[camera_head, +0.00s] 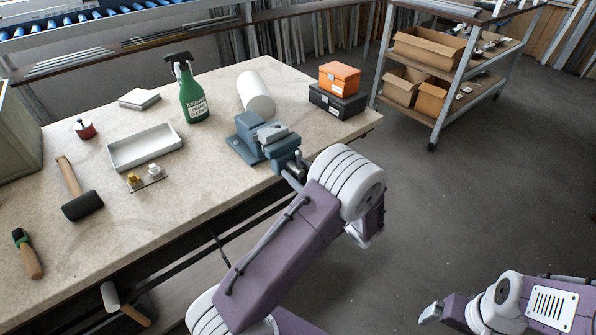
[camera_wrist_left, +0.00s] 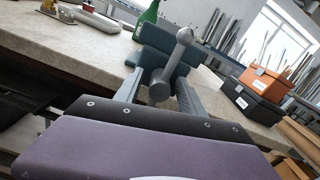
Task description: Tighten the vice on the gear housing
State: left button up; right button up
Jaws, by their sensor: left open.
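The blue-grey vice (camera_head: 249,127) is at the front right edge of the workbench. A light grey piece (camera_head: 270,132) sits at its jaws; I cannot tell whether it is the gear housing. The vice handle with its ball end (camera_wrist_left: 184,35) stands tilted in the left wrist view, above the round screw end (camera_wrist_left: 160,92). My left gripper (camera_wrist_left: 158,84) is open, with one finger on each side of the screw end; contact is not clear. In the head view the left gripper (camera_head: 290,176) is partly hidden by my arm. My right gripper (camera_head: 430,312) is low at right, away from the bench.
A green spray bottle (camera_head: 191,93), white roll (camera_head: 256,94), orange box (camera_head: 339,77) and black box (camera_head: 338,103) stand behind the vice. A white tray (camera_head: 145,147) and mallet (camera_head: 80,203) lie left. A shelf cart (camera_head: 446,102) stands right; the floor between is clear.

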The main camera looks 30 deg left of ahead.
pick_arm(q)
grip_shut()
dwell(1.4)
